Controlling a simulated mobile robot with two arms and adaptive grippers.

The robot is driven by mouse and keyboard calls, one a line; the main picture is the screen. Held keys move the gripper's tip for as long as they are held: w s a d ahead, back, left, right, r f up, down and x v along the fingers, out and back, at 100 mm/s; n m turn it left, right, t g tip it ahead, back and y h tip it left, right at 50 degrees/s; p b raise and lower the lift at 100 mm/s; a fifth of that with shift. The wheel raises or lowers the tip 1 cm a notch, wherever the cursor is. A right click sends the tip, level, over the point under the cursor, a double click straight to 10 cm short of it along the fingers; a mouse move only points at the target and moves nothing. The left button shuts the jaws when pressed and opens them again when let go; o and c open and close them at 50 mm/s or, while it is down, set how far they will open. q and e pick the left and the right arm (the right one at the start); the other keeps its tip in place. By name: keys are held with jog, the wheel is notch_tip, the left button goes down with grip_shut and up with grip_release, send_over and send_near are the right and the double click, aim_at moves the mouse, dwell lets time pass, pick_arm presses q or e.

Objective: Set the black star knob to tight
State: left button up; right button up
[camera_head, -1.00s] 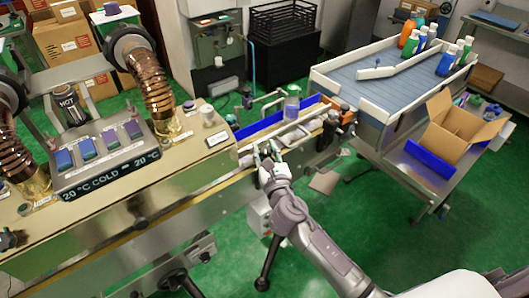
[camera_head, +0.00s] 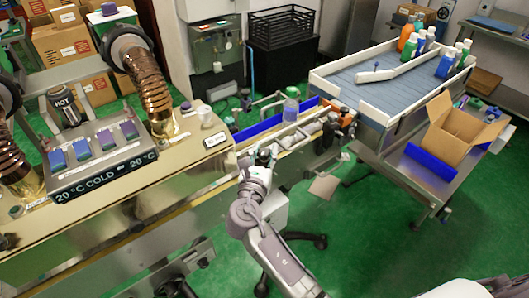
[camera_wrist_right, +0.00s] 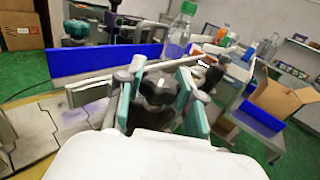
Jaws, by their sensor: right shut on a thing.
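The black star knob (camera_wrist_right: 158,88) shows in the right wrist view, dark and lobed, with a small pale mark on it. It sits between the teal pads of my right gripper (camera_wrist_right: 158,105), which is shut on it, one finger on each side. The lower part of the knob is partly hidden by the gripper. In the head view my right gripper (camera_head: 262,158) is at the near side of the conveyor, where the knob is too small to make out. My left gripper is not in view.
A clear bottle (camera_head: 291,108) stands on the conveyor beside a blue guide rail (camera_head: 258,128). The machine's control box (camera_head: 105,158) is to the left. A bottle tray (camera_head: 345,78) and an open carton (camera_head: 462,128) are at the right.

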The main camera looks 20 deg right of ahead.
jog(key=o, duration=1.2)
jog(key=v, duration=1.2)
jog(key=shift+c, duration=0.2)
